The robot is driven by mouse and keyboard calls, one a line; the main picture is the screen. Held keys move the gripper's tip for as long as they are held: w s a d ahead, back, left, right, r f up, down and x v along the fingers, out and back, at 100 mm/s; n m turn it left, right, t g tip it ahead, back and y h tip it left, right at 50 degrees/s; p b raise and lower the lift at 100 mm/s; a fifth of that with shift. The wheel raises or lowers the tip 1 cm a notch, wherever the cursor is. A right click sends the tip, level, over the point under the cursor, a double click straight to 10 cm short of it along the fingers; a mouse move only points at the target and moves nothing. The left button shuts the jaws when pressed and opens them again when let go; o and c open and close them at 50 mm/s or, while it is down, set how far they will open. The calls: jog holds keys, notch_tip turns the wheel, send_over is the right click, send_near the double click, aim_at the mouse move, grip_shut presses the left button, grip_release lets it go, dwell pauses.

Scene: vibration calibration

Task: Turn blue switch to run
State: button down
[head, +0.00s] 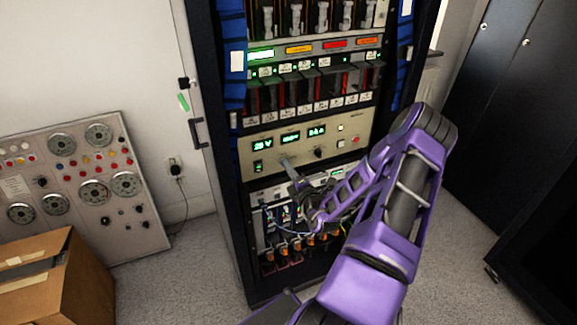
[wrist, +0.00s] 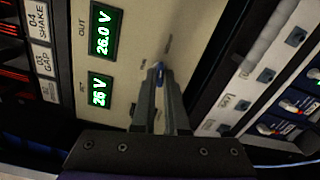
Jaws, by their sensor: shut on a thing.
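The blue switch (wrist: 158,68) is a small blue knob on the beige panel, seen between my fingertips in the wrist view. My gripper (wrist: 158,74) is shut on it, with both fingers reaching to the panel. In the head view my gripper (head: 286,162) touches the lower left part of the beige panel (head: 262,146), and it hides the switch there. Labels beside the switch are partly covered or too small to read.
A black knob (head: 319,153) sits to the right on the panel. Cables and connectors (head: 290,240) hang below. A cardboard box (head: 60,285) stands at the lower left.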

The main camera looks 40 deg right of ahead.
jog(key=shift+n+p, duration=0.7)
jog(key=shift+n, duration=7)
jog(key=c, duration=0.9)
grip_release()
jog(key=shift+c, duration=0.2)
jog(key=v, duration=1.7)
jog(key=shift+s+a, duration=0.15)
jog(key=shift+s, duration=0.05)
